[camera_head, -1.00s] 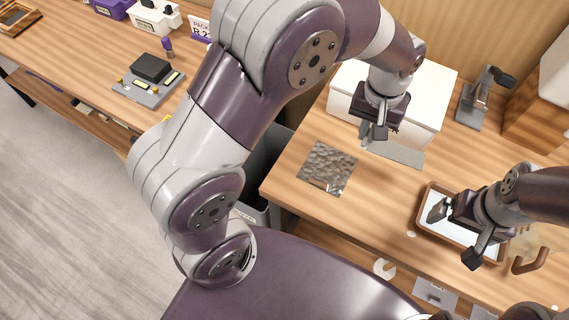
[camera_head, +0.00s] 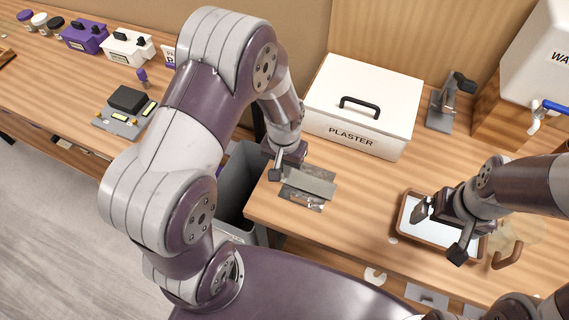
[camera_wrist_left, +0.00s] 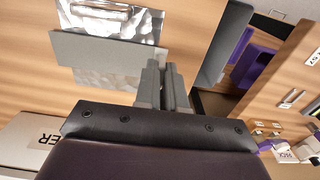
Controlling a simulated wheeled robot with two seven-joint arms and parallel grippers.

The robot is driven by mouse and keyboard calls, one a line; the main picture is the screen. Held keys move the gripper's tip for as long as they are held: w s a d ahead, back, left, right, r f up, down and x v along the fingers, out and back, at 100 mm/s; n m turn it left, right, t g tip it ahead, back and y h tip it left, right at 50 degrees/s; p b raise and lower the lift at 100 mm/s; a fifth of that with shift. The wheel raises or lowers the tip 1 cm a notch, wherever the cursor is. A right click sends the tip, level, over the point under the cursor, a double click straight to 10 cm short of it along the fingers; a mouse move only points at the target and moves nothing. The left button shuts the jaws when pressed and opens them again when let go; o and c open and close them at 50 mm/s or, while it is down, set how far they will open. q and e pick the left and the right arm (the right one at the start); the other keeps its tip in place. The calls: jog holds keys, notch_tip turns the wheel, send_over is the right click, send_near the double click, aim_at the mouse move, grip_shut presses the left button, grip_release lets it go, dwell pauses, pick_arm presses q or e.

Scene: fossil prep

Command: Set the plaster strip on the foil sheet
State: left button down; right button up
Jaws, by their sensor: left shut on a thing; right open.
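The plaster strip (camera_head: 311,182) is a flat grey rectangle, and it also shows in the left wrist view (camera_wrist_left: 95,50). My left gripper (camera_head: 282,176) is shut on one end of it; its fingers show in the left wrist view (camera_wrist_left: 163,82). The strip lies over the crumpled silvery foil sheet (camera_head: 301,199) and hides its middle. The foil shows on both sides of the strip in the left wrist view (camera_wrist_left: 145,24). I cannot tell whether the strip touches the foil. My right gripper (camera_head: 440,232) is open and empty above the brown-rimmed tray (camera_head: 400,232).
A white plaster box (camera_head: 365,105) stands behind the foil. A grey bin (camera_head: 238,190) is beside the table's left edge. A grey stand (camera_head: 445,105) and a water tank (camera_head: 540,60) are at the back right. Bare wood lies between foil and tray.

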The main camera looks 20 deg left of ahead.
pick_arm(q)
jog(key=shift+a, duration=0.1)
jog(key=c, duration=1.7)
grip_release()
jog(key=shift+s+f, duration=0.1)
jog(key=shift+f, duration=0.05)
jog(key=o, duration=0.5)
notch_tip(320, 180, up, 12)
jog(key=f+b, duration=0.1)
jog(key=shift+t, duration=0.7)
jog(key=s, duration=0.2)
jog(key=s+a, duration=0.1)
jog(key=s, duration=0.4)
jog(key=shift+a, duration=0.3)
